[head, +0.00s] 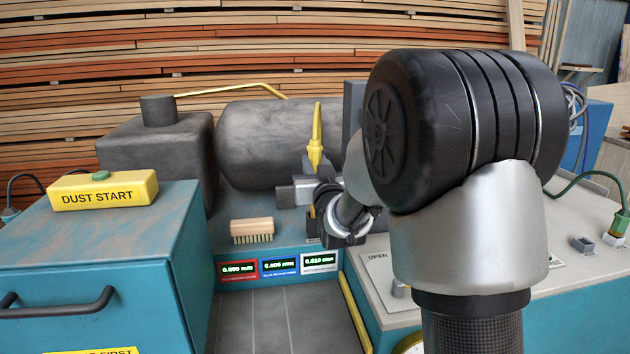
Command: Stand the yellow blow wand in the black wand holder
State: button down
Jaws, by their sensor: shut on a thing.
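The yellow blow wand (316,136) stands about upright in the head view, its thin tip pointing up and its wider yellow part lower down. My gripper (300,191) reaches in from the right and is shut on the wand. The fingers and wrist hide part of the wand's lower end, so I cannot tell whether it touches anything below. I cannot clearly make out the black wand holder. A short dark cylinder (158,110) stands on a dark grey block at the left, but I cannot tell whether it is the holder.
A wooden brush (252,230) lies on the teal bench, left of my gripper, above several small displays (279,266). A large grey tank (270,140) lies behind. A yellow DUST START box (103,190) sits on the left cabinet. My arm hides much of the right side.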

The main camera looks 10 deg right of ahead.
jog(key=shift+f, duration=1.5)
jog(key=shift+f+b, duration=0.2)
jog(key=shift+b, duration=0.25)
jog(key=c, duration=1.5)
grip_release()
